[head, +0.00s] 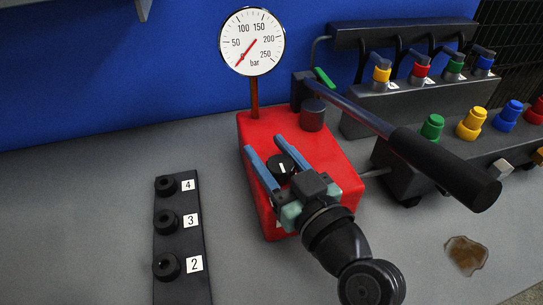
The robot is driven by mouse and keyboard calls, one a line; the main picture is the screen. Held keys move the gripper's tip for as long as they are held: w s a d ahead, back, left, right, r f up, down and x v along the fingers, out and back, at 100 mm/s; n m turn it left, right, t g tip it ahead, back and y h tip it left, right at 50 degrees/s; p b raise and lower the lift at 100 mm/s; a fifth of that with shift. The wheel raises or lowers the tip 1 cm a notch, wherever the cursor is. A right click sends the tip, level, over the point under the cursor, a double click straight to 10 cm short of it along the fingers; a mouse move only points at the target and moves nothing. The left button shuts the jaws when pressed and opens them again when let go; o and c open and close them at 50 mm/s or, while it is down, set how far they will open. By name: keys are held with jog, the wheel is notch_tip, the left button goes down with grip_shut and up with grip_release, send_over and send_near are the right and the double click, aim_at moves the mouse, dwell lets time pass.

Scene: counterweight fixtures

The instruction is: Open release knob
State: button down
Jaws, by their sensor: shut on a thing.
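A red pump block (258,133) stands on the grey bench. A black round knob (279,170) with a white mark on its top sits on the block. My gripper (267,150) comes in from the lower right, with its two blue fingers on either side of the knob, and is shut on it. The white mark points roughly away from me. The gauge (252,42) on a red stem behind the block has its red needle near 0 bar.
A black strip (181,245) with numbered sockets lies at left. Coloured couplings (471,122) stand at right. A brown stain (465,255) marks the bench.

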dwell(0.4)
jog(key=shift+c, duration=1.5)
grip_release()
jog(key=b+v, duration=0.1)
jog(key=v, duration=1.2)
jog(key=shift+w, duration=0.1)
